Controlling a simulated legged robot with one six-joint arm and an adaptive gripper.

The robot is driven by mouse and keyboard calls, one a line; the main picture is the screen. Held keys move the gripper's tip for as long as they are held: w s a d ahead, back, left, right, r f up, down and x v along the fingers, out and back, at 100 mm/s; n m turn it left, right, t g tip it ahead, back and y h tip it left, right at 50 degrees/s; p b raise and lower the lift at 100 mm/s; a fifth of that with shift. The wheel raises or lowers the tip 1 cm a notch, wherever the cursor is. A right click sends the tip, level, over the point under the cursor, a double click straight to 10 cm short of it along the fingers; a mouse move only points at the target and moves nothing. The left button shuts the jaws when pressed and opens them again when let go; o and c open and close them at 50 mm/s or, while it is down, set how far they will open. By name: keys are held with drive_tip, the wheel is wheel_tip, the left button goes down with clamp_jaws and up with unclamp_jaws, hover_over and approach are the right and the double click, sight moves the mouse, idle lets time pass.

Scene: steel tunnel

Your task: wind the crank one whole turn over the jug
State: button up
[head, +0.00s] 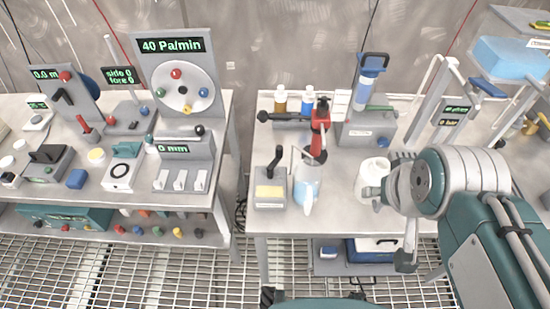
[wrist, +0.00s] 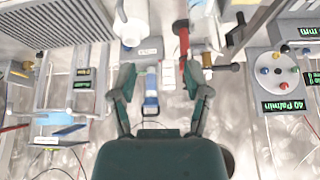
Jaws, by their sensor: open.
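A red upright mill-like device (head: 320,115) stands at the middle of the right bench, with a dark horizontal crank arm and knob (head: 265,116) reaching left from it. A pale blue jug (head: 306,186) with a handle stands just in front of the device. In the wrist view the red device (wrist: 181,38) is upper centre, with the crank knob (wrist: 235,67) to its right. My gripper (wrist: 162,88) is open with nothing between its fingers, apart from the crank. In the head view it is right of the jug, partly hidden by my arm.
A white canister (head: 374,178) stands beside my gripper, right of the jug. A grey box with a black lever (head: 270,190) is left of the jug. A blue-topped pump unit (head: 368,85) and small bottles (head: 281,98) stand behind. A gap separates the left bench (head: 225,130).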

drive_tip(key=n+g, duration=0.6)
drive_tip(key=n, duration=1.5)
hover_over(279, 147)
wheel_tip(279, 147, down, 6)
drive_tip(key=shift+r, duration=0.15)
drive_tip(key=shift+a+f, duration=0.1)
drive_tip(key=shift+f, duration=0.1)
wheel_tip(279, 147, down, 10)
drive_tip(key=shift+f, duration=0.25)
clamp_jaws()
